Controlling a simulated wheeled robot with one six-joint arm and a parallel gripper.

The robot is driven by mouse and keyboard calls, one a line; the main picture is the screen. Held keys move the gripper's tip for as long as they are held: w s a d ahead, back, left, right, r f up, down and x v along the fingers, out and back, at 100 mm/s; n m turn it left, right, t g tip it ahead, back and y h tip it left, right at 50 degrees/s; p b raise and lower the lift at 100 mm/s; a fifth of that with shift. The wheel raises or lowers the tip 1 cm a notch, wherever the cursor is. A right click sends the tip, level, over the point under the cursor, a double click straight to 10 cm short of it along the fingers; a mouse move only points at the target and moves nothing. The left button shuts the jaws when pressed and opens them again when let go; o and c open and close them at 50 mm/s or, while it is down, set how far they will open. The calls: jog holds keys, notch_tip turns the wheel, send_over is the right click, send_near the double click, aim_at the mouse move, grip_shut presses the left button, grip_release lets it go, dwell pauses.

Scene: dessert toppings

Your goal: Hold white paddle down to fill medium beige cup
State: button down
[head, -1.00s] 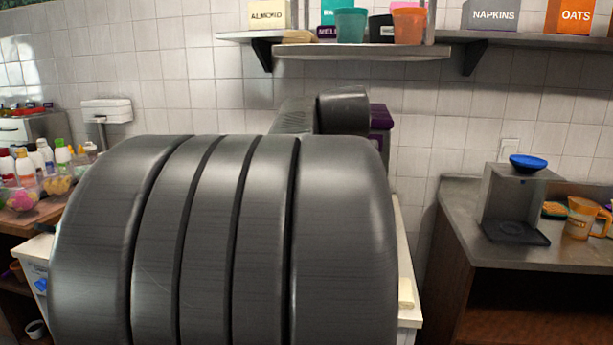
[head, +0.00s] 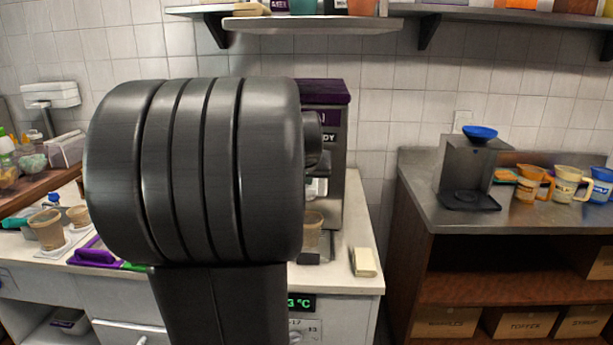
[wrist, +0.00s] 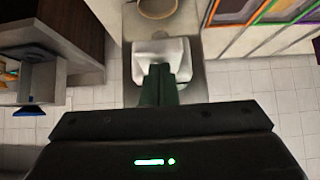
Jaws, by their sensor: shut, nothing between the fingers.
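The dispensing machine (head: 335,130) with a purple top stands on the white counter, partly hidden behind my arm. The white paddle (wrist: 158,50) is at the upper middle of the wrist view; a pale part, probably this paddle (head: 317,187), shows on the machine in the head view. My gripper (wrist: 158,82) is shut and empty, its dark fingers overlapping the paddle's edge; I cannot tell whether they touch it. A beige cup (head: 312,230) stands under the machine's outlet; its rim (wrist: 157,8) shows beyond the paddle. My arm hides the gripper in the head view.
Two beige cups (head: 47,229) (head: 78,216) stand on the counter's left. A purple-handled tool (head: 95,257) lies near the front edge, and a pale block (head: 363,262) lies right of the machine. A grey dispenser with a blue bowl (head: 480,132) and several jugs (head: 533,183) stand on the right counter.

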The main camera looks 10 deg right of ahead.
aim_at(307, 194)
jog(key=shift+f, duration=0.1)
jog(key=shift+s+f+t+b, duration=0.1)
jog(key=shift+f+t+b, duration=0.15)
jog(key=shift+b, duration=0.8)
jog(key=shift+f+b, duration=0.1)
jog(key=shift+b, duration=0.5)
jog(key=f+t+b, duration=0.1)
jog(key=b, duration=0.2)
jog(key=f+t+b, duration=0.1)
jog(key=b, duration=0.2)
jog(key=shift+s+a+h, duration=0.1)
jog(key=shift+s+h, duration=0.15)
jog(key=shift+h, duration=0.15)
jog(key=f+t+b, duration=0.1)
jog(key=b, duration=0.5)
jog(key=shift+s+t, duration=0.15)
jog(key=shift+t, duration=0.2)
jog(key=shift+f+b, duration=0.45)
jog(key=shift+b, duration=0.15)
jog(key=shift+r, duration=0.1)
dwell(0.8)
